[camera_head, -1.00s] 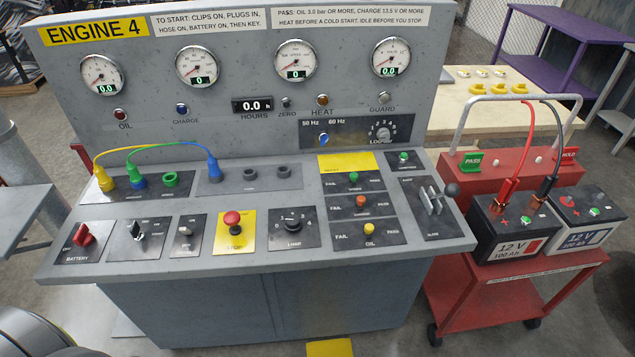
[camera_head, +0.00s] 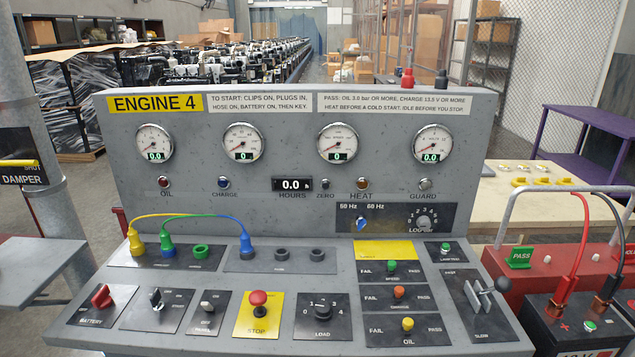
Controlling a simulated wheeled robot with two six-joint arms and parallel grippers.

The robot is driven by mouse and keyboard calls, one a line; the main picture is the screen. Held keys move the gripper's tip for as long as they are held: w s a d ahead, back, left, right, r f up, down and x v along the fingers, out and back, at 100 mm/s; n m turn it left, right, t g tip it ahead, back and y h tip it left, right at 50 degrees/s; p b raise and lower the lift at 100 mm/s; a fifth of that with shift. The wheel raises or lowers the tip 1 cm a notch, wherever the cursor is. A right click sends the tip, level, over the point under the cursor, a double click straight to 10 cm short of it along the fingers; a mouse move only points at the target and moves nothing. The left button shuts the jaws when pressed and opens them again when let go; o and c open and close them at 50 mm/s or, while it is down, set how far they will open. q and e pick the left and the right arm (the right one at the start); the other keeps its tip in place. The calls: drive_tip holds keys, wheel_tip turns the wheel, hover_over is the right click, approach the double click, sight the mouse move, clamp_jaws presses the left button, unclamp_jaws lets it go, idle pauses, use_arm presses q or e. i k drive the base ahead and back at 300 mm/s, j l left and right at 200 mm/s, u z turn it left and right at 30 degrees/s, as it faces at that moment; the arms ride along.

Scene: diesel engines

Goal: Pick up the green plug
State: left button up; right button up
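Another blue plug (camera_head: 246,243) stands upright at the left end of a grey socket plate. Neither of my grippers is in view.
The grey console (camera_head: 300,268) carries gauges, knobs and switches. Two dark sockets (camera_head: 298,254) look empty. A red cart with a battery (camera_head: 585,320) stands at right. A grey side table (camera_head: 45,270) is at left.

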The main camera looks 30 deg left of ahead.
sight(168, 245)
drive_tip(key=u, duration=1.85)
